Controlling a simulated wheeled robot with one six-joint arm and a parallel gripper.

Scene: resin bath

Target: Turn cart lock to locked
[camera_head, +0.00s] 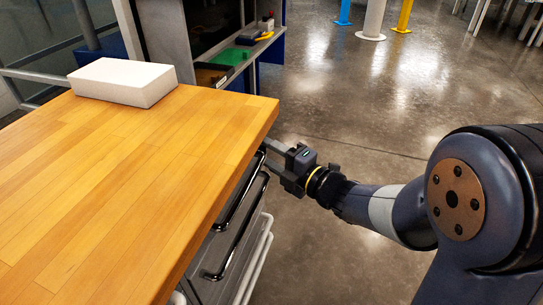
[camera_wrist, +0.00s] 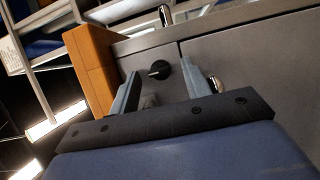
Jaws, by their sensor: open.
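The cart lock is a small black round knob (camera_wrist: 159,69) on the cart's grey front, seen in the wrist view. A pale mark shows on its left side; I cannot tell which setting that is. My gripper (camera_wrist: 162,74) is open, with one finger to the left of the knob and one to the right in the picture. I cannot tell whether they touch it; they look apart from it. In the head view my gripper (camera_head: 270,148) is at the right side of the cart, just below the wooden top (camera_head: 130,170). The knob is hidden there.
Black drawer handles (camera_head: 240,230) stick out from the cart's side near my gripper. A white block (camera_head: 123,82) lies on the top's far end. A shelf with a green item (camera_head: 230,57) stands beyond. The floor to the right (camera_head: 330,90) is clear.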

